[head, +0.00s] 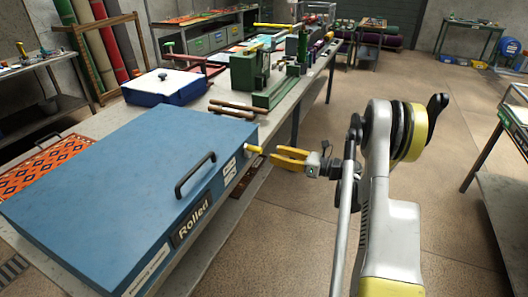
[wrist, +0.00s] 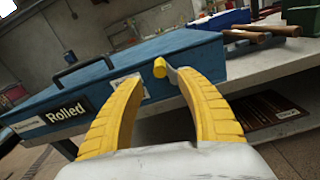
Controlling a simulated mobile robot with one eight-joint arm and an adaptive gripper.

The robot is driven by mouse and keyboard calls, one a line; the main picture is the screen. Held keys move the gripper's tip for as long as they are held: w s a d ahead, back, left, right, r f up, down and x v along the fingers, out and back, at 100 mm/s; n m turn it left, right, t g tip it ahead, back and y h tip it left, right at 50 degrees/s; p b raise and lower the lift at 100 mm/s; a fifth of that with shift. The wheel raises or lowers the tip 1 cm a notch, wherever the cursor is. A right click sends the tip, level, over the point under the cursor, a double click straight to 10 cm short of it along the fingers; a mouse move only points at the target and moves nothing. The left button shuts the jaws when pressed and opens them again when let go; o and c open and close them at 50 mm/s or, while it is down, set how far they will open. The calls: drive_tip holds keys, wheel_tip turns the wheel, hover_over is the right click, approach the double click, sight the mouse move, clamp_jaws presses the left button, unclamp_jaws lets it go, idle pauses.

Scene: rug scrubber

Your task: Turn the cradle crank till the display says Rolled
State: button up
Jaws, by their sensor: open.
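The cradle is a large blue box (head: 120,170) on the bench, also in the wrist view (wrist: 200,52). Its front panel has a dark display (head: 192,221) reading "Rolled", which also reads so in the wrist view (wrist: 67,111). The crank's yellow grip (head: 255,149) sticks out near the box's right end; in the wrist view the yellow grip (wrist: 160,68) appears between my fingertips. My gripper (head: 276,155) has yellow fingers, open and empty, just right of the grip with a small gap. The crank's arm is mostly hidden behind the grip and finger.
Behind the box are brown rollers (head: 238,108), a green machine (head: 262,75) and a blue case with white lid (head: 172,84). An orange patterned rug (head: 50,160) lies left.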

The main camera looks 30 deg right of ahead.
drive_tip(key=v, duration=0.5)
drive_tip(key=shift+a, duration=0.1)
idle(0.3)
